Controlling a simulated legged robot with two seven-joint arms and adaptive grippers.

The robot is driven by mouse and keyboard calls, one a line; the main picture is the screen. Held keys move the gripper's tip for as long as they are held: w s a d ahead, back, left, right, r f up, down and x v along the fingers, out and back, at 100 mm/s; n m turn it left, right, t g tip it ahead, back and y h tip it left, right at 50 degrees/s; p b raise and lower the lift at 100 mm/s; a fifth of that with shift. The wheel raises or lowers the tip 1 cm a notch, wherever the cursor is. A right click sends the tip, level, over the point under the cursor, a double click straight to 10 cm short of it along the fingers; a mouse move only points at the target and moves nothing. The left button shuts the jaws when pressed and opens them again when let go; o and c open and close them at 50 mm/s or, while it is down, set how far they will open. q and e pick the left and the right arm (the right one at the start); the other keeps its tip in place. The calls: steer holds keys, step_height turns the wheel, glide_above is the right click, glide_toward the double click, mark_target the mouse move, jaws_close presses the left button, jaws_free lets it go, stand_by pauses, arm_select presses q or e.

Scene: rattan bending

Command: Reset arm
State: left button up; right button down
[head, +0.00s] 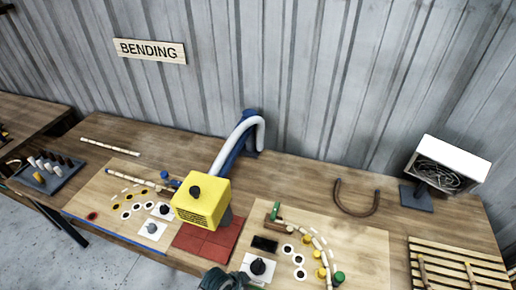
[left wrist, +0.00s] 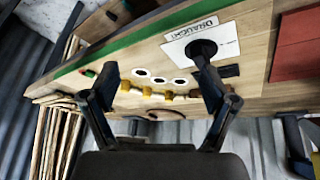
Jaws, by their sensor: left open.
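In the left wrist view my left gripper (left wrist: 157,78) is open, its two dark fingers apart with nothing between them. Behind the fingers lie the white "DRAUGHT" card with a black knob (left wrist: 202,47) and a row of yellow pegs (left wrist: 160,95). In the head view a dark part of my left arm (head: 222,281) shows at the bottom edge, just in front of the black knob (head: 258,267); its fingertips cannot be made out there. My right gripper is in neither view.
A yellow box (head: 202,204) with a hose stands over a red mat (head: 206,243). A curved cane (head: 356,200) lies at the back. A peg tray (head: 48,172) is at the left.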

arm_select(q)
steer(key=s+a+f+n+t+y, duration=0.15)
steer(key=s+a+n, duration=0.3)
steer(key=a, duration=0.45)
steer(key=s+a+n+g+y, duration=0.1)
steer(key=s+a+n+y, duration=0.25)
steer(key=s+a, duration=0.4)
step_height(320, 180, down, 29)
steer(key=a+b, duration=0.2)
steer(key=b, duration=0.3)
steer(key=s+a+f+g+b, duration=0.1)
steer(key=s+f+b, duration=0.1)
steer(key=s+f, duration=0.7)
steer(key=s+a+f+g+b, duration=0.1)
steer(key=s+f+b, duration=0.1)
steer(key=s+f, duration=0.6)
step_height(320, 180, down, 6)
steer(key=shift+s+a+r, duration=0.15)
steer(key=shift+s+a, duration=0.2)
